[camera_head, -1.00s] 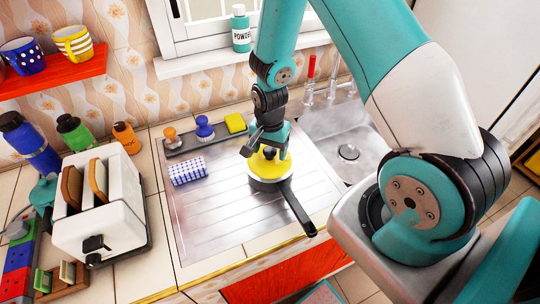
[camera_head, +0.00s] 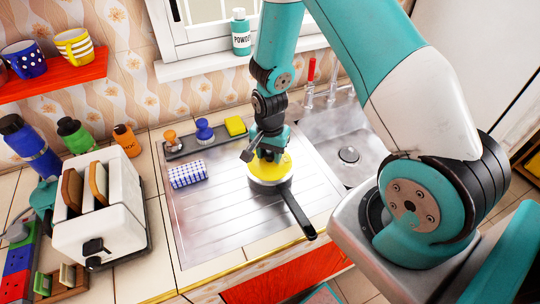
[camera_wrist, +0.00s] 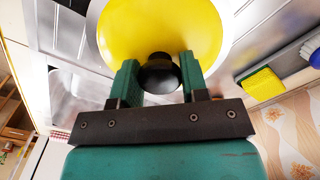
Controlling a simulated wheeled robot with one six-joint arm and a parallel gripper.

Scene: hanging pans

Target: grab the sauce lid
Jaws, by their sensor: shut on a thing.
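The yellow sauce lid (camera_head: 283,166) sits on a pan with a dark handle (camera_head: 297,213) on the metal drainboard. In the wrist view the yellow lid (camera_wrist: 160,25) has a round black knob (camera_wrist: 160,73). My gripper (camera_wrist: 158,75) has its two fingers on either side of the knob and is shut on it. In the head view my gripper (camera_head: 268,155) is above the lid and hides its middle and part of its left side. The lid appears to rest on the pan; I cannot tell whether there is a gap.
A checked cloth (camera_head: 188,174) lies left of the pan. A tray behind it holds brushes and a yellow sponge (camera_head: 235,126). A white toaster (camera_head: 98,215) stands at the left. The sink (camera_head: 335,135) is at the right. The front drainboard is clear.

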